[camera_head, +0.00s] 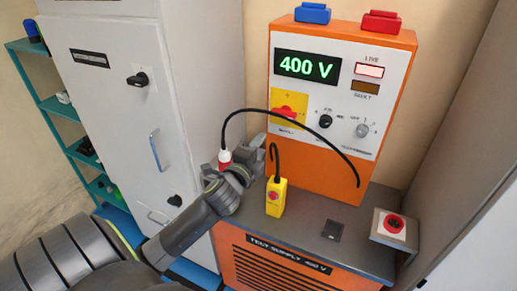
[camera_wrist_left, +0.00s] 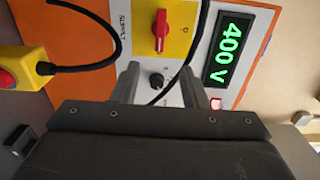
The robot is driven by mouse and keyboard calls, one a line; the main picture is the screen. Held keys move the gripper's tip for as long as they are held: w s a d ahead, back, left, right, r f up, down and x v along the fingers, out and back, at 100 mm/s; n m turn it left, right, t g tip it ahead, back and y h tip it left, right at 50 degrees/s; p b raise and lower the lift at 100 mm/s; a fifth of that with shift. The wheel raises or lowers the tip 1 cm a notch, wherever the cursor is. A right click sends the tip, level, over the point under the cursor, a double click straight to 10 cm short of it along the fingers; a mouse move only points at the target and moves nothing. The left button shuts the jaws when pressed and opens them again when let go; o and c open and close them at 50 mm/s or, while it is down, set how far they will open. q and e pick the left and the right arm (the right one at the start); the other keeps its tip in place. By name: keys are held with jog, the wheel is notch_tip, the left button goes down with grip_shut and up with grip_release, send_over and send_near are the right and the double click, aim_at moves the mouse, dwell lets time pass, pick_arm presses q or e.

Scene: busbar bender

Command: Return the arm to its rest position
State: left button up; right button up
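My left arm (camera_head: 190,225) comes in from the lower left in the head view. Its gripper (camera_head: 260,152) is in front of the orange test supply, left of and below the yellow plate with the red rotary switch (camera_head: 286,113). In the wrist view the two fingers of the left gripper (camera_wrist_left: 158,88) stand apart with nothing between them; a black knob (camera_wrist_left: 156,80) on the panel shows behind the gap. The red switch (camera_wrist_left: 161,24) also shows there, just beyond the fingers. My right gripper is not in view.
The test supply panel (camera_head: 350,140) reads 400 V (camera_head: 307,66), with a lit LIVE lamp (camera_head: 369,70). A yellow pendant (camera_head: 276,197) stands close to the gripper. A black cable (camera_head: 290,116) arches over it to a red and white plug (camera_head: 225,158). A grey cabinet (camera_head: 115,100) is left.

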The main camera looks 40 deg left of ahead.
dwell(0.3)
pick_arm(q)
jog(key=s+d+f+n+g+h, duration=0.1)
jog(key=s+d+f+n+g, duration=0.2)
jog(key=s+f+n+g, duration=0.5)
jog(key=s+d+f+n+g, duration=0.1)
jog(key=s+d+f+n, duration=0.3)
jog(key=s, duration=0.8)
jog(key=s+d+f+n+g+h, duration=0.1)
jog(key=s+d+f+n+g, duration=0.1)
jog(key=s+f+n+g, duration=0.45)
jog(key=s+a+f+m+b, duration=0.1)
jog(key=s+f+b, duration=0.1)
jog(key=f, duration=1.1)
jog(key=s+a+f+m+b, duration=0.1)
jog(key=f+m, duration=0.1)
jog(key=f, duration=1.2)
jog(key=s+f+b, duration=0.1)
jog(key=s+f, duration=0.6)
jog(key=f, duration=0.3)
jog(key=s+d+f+h+b, duration=0.1)
jog(key=s+f+b, duration=0.1)
jog(key=s+f, duration=0.6)
jog(key=shift+s+d+f+g+b, duration=0.25)
jog(key=shift+f+g, duration=0.2)
jog(key=shift+f, duration=0.6)
